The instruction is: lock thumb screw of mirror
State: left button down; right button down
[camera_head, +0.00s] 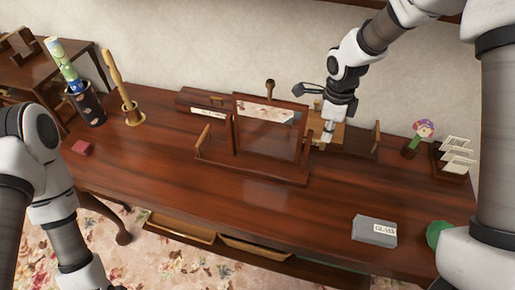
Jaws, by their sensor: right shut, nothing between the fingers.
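The mirror (268,131) stands upright in a dark wooden frame near the middle of the desk, on a wide wooden base (255,170). My right gripper (326,138) is shut and empty, pointing down just beside the mirror's right upright. I cannot tell whether its tips touch the upright. No thumb screw can be made out clearly; the right-hand one may be hidden by the gripper. My left arm comes in at the left edge, and its gripper is out of view.
A grey box labelled GLASS (375,231) and a green round object (436,235) lie front right. A flower figure (422,130) and card rack (455,158) stand at the right. A dark holder (88,105) and brass holder (132,113) stand left, near a red block (82,148).

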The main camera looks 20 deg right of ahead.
notch_tip(320, 180, up, 7)
jog(key=p, duration=0.5)
notch_tip(320, 180, up, 12)
dwell(0.5)
jog(key=shift+f, duration=0.1)
